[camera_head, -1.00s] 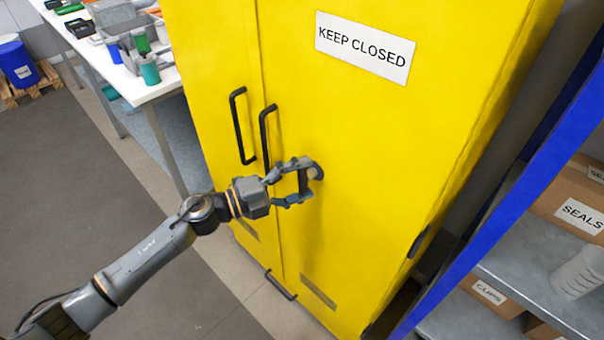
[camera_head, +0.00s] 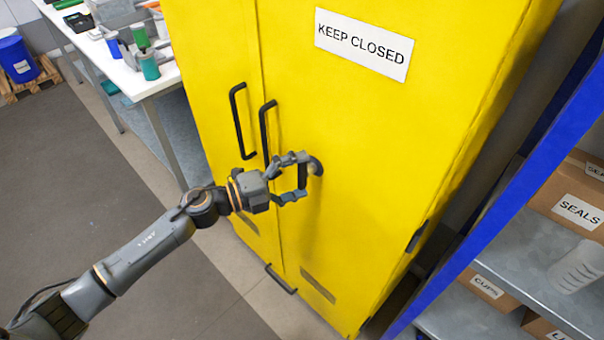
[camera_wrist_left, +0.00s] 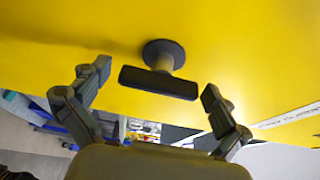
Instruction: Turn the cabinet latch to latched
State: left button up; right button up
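The yellow cabinet (camera_head: 350,120) stands with its doors shut and a KEEP CLOSED sign on the right door. Its latch is a dark bar handle on a round base, seen in the left wrist view (camera_wrist_left: 160,82); there the bar lies nearly level across the picture. In the head view the latch (camera_head: 315,166) is partly hidden behind my left gripper (camera_head: 303,177). My left gripper is open, also in the left wrist view (camera_wrist_left: 155,95), with a finger on either side of the bar's ends. Gaps show between the fingers and the bar. My right gripper is not in view.
Two black door handles (camera_head: 240,120) and a low black bar handle (camera_head: 281,280) stick out from the cabinet. A blue-framed shelf (camera_head: 470,215) with boxes stands close on the right. A white workbench (camera_head: 155,85) is at the back left.

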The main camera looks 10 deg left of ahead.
pick_arm(q)
jog(key=shift+a, duration=0.1)
jog(key=v, duration=1.2)
jog(key=w+a+f+n+t+y, duration=0.2)
jog(key=a+f+n+y, duration=0.3)
jog(key=f, duration=0.5)
jog(key=w+a+f+n+t+y, duration=0.25)
jog(key=a+f+n, duration=0.25)
jog(key=f+n, duration=0.35)
jog(key=s+a+f+n+g+y, duration=0.1)
jog(key=s+a+f+n+y, duration=0.2)
jog(key=f, duration=0.6)
jog(key=s+a+f+n+g+y, duration=0.1)
jog(key=s+f+n+g+y, duration=0.15)
jog(key=s+f, duration=0.5)
jog(key=s+d+f+n+g+y, duration=0.15)
jog(key=s+f+n+g, duration=0.3)
jog(key=s+f, duration=0.85)
jog(key=s+d+f+n+g, duration=0.1)
jog(key=s+d+f, duration=0.1)
jog(key=s, duration=0.4)
jog(key=s+d+f+n+g, duration=0.1)
jog(key=s+d+f+g, duration=0.1)
jog(key=s+f, duration=0.2)
jog(key=s+d+f+n+g, duration=0.2)
jog(key=s+f, duration=0.1)
jog(key=s, duration=0.7)
jog(key=shift+s+d+y, duration=0.25)
jog(key=shift+d+y, duration=0.1)
jog(key=shift+d, duration=0.05)
